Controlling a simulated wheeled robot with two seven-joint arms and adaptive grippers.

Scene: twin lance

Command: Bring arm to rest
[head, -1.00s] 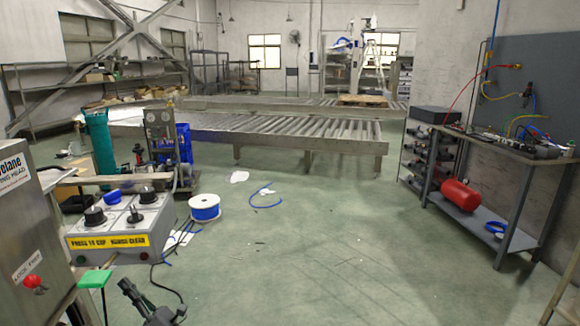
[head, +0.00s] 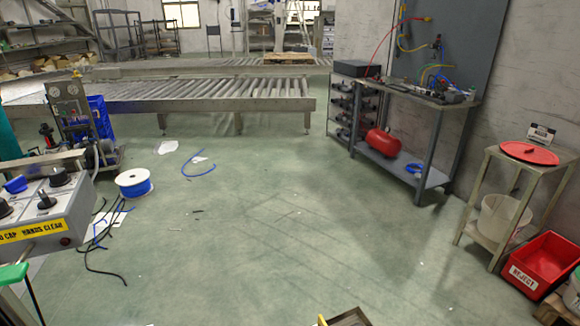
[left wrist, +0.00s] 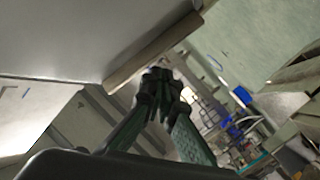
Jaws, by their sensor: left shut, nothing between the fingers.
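My left gripper (left wrist: 160,82) shows only in the left wrist view, its dark fingers closed together with nothing between them. A large pale grey panel with a tan edge strip (left wrist: 150,52) lies close beside the fingertips in that view; I cannot tell whether they touch. The head view shows neither gripper. The grey control box (head: 45,215) with knobs and a yellow label stands at the left edge of the head view.
A roller conveyor (head: 200,95) crosses the back. A workbench (head: 425,100) with a red tank (head: 382,143) stands right. A small stand (head: 495,155) and a red reject bin (head: 540,265) are at far right. A cable spool (head: 133,183) lies left.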

